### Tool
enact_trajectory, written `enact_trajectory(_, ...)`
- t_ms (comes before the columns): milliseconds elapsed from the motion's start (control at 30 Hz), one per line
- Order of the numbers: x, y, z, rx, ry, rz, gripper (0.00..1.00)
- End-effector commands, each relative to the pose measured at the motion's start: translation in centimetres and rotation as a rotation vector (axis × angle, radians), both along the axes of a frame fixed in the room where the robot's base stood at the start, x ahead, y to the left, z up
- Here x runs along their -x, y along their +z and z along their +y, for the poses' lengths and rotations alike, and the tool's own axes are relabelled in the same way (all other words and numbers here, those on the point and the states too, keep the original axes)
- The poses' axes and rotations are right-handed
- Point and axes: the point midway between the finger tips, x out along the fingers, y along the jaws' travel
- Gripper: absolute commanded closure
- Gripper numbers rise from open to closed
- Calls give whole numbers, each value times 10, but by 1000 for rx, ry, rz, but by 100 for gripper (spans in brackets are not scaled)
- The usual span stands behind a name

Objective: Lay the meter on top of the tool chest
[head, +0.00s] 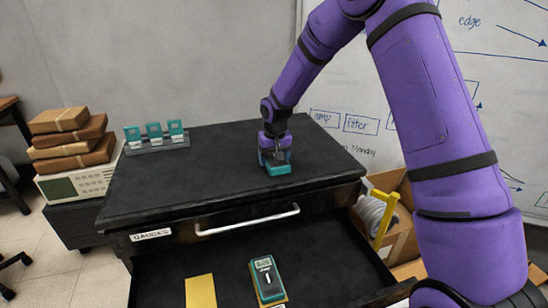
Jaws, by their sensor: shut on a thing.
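The tool chest (215,155) has a flat black top. My gripper (276,157) points down over the right part of that top and is shut on a small teal meter (279,169). The held meter is at the chest top's surface or just above it; I cannot tell if it touches. Its face is mostly hidden by the fingers. A second teal meter (266,278) with a display and dark face lies in the open drawer (225,262), on a yellow pad.
A rack with several teal pieces (154,135) stands at the chest top's back left. A yellow pad (201,291) lies in the drawer. Stacked brown parcels (68,138) sit left on a pale instrument. A carton with a cable spool (376,215) stands right. The chest top's middle is clear.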

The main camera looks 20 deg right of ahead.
Motion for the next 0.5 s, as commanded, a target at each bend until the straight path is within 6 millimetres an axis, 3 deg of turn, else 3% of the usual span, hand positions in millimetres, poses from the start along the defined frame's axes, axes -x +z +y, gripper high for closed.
enact_trajectory(67, 0, -2, 0, 0, 0, 0, 59)
enact_trajectory(100, 0, -2, 0, 0, 0, 1, 19)
enact_trajectory(200, 0, -2, 0, 0, 0, 1, 0)
enact_trajectory(500, 0, 2, 0, 0, 0, -1, 0)
